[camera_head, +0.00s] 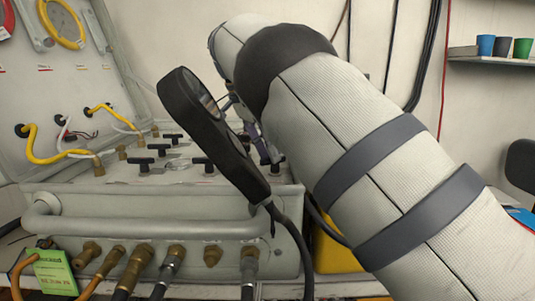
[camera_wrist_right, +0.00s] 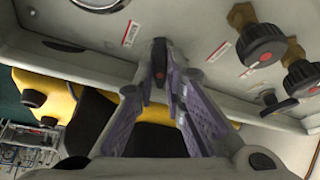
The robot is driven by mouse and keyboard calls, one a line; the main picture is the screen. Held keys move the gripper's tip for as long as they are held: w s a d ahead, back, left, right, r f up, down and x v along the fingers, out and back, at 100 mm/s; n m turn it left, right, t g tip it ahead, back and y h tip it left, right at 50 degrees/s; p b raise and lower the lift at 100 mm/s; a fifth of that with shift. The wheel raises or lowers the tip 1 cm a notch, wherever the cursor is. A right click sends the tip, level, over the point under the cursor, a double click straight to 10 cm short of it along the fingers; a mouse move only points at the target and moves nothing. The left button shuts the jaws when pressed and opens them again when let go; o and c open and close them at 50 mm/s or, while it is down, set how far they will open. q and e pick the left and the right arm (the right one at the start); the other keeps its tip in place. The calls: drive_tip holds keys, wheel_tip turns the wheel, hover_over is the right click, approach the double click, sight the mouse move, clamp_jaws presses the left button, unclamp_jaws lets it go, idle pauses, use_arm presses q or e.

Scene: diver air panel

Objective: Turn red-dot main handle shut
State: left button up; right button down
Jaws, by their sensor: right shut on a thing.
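The red-dot main handle (camera_wrist_right: 159,58) is a small black lever with a red dot on its end, at the top middle of the right wrist view. My right gripper (camera_wrist_right: 160,78) has its two purple-grey fingers closed on either side of it. In the head view the right gripper (camera_head: 266,150) is mostly hidden behind my wrist and the black camera ring, and the gripped handle cannot be made out there. The grey air panel (camera_head: 110,190) holds several black T-handles, such as one at the front left (camera_head: 145,164). My left gripper is not in view.
Black round knobs (camera_wrist_right: 262,45) with brass stems sit right of the handle. A yellow case (camera_head: 335,255) stands beside the panel. A tubular rail (camera_head: 150,227) and hose fittings (camera_head: 140,255) run along the panel front. A shelf (camera_head: 490,61) with cups hangs at the back right.

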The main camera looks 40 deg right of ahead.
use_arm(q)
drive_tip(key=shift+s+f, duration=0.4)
use_arm(e)
drive_tip(key=shift+w+m+g, duration=0.15)
drive_tip(key=shift+m+g, duration=0.15)
drive_tip(key=shift+m, duration=0.7)
use_arm(q)
drive_tip(key=shift+b, duration=0.3)
use_arm(e)
drive_tip(key=c, duration=1.9)
unclamp_jaws()
drive_tip(key=shift+c, duration=0.2)
